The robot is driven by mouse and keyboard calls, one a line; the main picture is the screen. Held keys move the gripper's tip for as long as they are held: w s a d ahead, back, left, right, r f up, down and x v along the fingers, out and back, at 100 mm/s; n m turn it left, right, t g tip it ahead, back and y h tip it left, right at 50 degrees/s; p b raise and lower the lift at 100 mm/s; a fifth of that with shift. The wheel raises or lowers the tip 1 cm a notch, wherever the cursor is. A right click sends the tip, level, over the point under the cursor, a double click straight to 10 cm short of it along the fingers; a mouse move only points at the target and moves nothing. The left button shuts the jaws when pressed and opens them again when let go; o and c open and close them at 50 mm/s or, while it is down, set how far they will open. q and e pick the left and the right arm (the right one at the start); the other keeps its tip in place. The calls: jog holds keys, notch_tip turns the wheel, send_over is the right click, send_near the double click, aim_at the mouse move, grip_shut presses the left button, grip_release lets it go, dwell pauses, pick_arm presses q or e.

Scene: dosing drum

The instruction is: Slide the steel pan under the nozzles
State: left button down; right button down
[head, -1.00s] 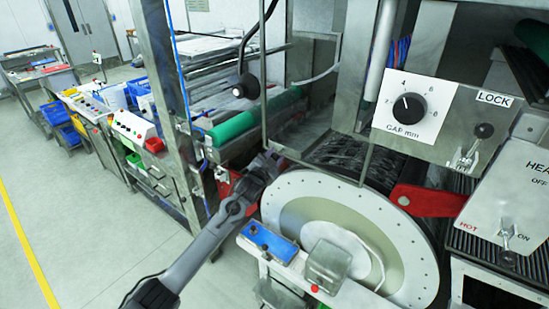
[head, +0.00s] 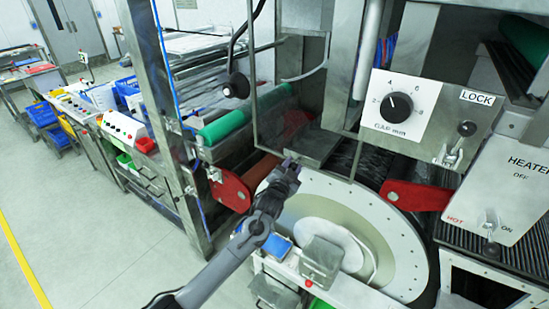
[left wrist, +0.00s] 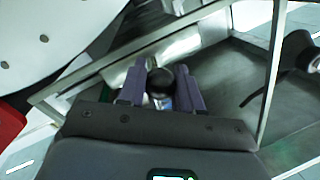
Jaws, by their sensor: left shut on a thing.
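A grey steel pan (head: 316,147) shows in the head view above the drum's far rim, behind the thin guard frame. My left gripper (head: 290,168) is at its near left side, over the white drum flange. In the left wrist view, the fingers of my left gripper (left wrist: 161,90) are closed around a round black knob (left wrist: 160,80). Shiny metal lies just past the knob, and a broad grey surface (left wrist: 225,75) spreads to the right. How the knob joins the pan is hidden. The nozzles cannot be made out. My right gripper is not in view.
The white drum flange (head: 402,240) sits close under my left arm. A thin metal guard frame (head: 257,85) and a black gooseneck lamp (head: 236,86) stand near the gripper. Red brackets (head: 232,190) flank the drum. The floor at left is clear.

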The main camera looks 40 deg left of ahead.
pick_arm(q)
jog(key=d, duration=0.9)
jog(key=shift+w+d, duration=0.15)
jog(key=shift+d, duration=0.25)
jog(key=c, duration=0.8)
grip_release()
jog(key=shift+d, duration=0.1)
jog(key=b+v, duration=0.1)
jog(key=v, duration=0.9)
jog(key=shift+s, duration=0.35)
